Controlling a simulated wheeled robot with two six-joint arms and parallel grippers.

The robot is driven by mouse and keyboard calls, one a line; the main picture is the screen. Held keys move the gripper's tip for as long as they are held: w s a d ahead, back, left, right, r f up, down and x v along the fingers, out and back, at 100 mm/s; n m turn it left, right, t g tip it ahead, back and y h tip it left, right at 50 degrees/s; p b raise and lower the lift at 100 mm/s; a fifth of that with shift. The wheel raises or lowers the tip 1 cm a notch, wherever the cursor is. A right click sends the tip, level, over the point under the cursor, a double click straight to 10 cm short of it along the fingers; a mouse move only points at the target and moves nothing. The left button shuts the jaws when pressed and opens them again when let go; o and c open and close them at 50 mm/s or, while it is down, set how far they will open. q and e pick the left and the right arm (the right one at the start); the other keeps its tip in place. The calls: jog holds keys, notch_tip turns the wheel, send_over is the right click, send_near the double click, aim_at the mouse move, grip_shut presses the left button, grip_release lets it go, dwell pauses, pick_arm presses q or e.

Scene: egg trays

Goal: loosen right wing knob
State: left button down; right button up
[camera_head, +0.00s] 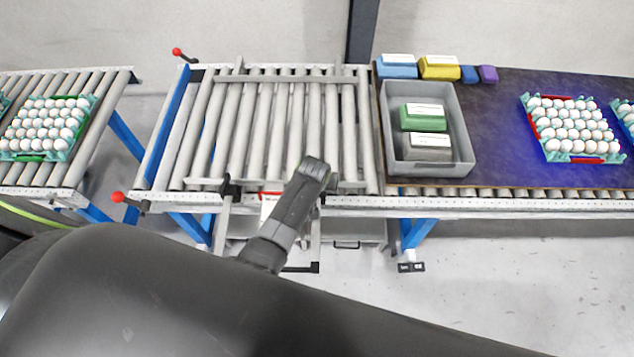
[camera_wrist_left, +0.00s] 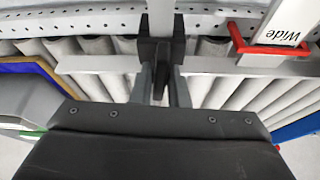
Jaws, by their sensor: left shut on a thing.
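My left gripper (camera_head: 318,186) reaches over the front rail of the roller conveyor, at the right guide bracket. In the left wrist view, its two fingers (camera_wrist_left: 161,92) are closed on the right wing knob (camera_wrist_left: 160,80), a small black part below a black clamp block (camera_wrist_left: 155,50). In the head view the gripper hides most of this knob. The left wing knob (camera_head: 230,190) is black and sits on the front rail further left, with nothing touching it. My right gripper is in neither view.
Guide bars (camera_head: 283,79) lie across the rollers. A red-framed "Wide" sign (camera_wrist_left: 270,46) is beside the clamp; it also shows on the front rail in the head view (camera_head: 268,204). A grey bin (camera_head: 463,140) with sponge-like blocks stands right. Egg trays (camera_head: 566,158) sit far right.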

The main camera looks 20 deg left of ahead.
pick_arm(q)
jog(key=shift+r, duration=0.1)
dwell(0.3)
jog(key=c, duration=1.4)
grip_release()
